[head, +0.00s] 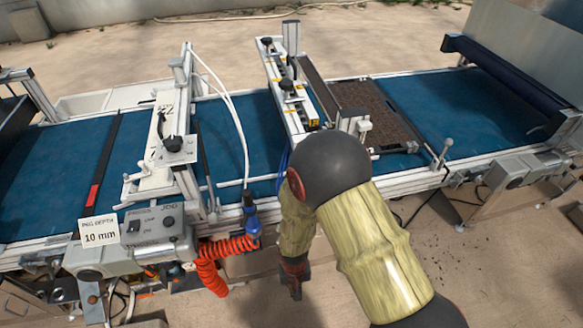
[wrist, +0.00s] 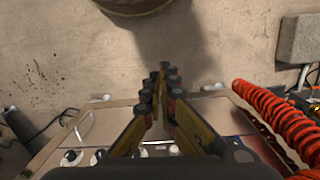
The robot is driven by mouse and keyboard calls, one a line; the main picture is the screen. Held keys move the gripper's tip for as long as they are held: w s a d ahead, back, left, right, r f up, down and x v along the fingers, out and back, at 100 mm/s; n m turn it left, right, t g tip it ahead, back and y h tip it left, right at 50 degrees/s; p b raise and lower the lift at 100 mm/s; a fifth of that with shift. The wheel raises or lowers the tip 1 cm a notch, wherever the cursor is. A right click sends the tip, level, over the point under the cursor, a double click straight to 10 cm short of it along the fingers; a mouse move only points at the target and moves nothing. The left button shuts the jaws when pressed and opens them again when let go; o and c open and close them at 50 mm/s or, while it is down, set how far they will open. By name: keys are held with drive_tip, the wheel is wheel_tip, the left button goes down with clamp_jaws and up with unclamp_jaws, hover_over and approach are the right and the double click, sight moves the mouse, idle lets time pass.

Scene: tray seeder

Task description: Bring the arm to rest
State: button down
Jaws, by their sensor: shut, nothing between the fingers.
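My arm reaches in from the lower right of the head view, bent at a dark round joint. My gripper (head: 295,290) hangs fingers down in front of the seeder's near rail, to the right of the red coiled hose. In the wrist view, my gripper's fingers (wrist: 162,72) come together at the tips with nothing between them. The tray seeder (head: 265,188) stretches across the head view with its blue belt. A dark brown tray (head: 362,97) lies on the belt behind my arm's joint, which partly hides the nearby frame.
A red coiled hose (head: 208,268) hangs left of my gripper, and it also shows close by in the wrist view (wrist: 272,118). A control box (head: 152,226) with a "10 mm" card (head: 100,233) sits on the near side. Bare floor (wrist: 75,50) fills much of the wrist view.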

drive_tip(key=s+d+r+t, duration=0.2)
drive_tip(key=d+r, duration=0.4)
drive_tip(key=r, duration=0.9)
drive_tip(key=s+d+r+m+t, duration=0.1)
drive_tip(key=d+r, duration=0.4)
drive_tip(key=r, duration=1.1)
drive_tip(key=s+d+r+t, duration=0.3)
drive_tip(key=d+r, duration=0.3)
drive_tip(key=r, duration=1)
drive_tip(key=shift+s+d+m, duration=0.3)
drive_tip(key=shift+s, duration=0.25)
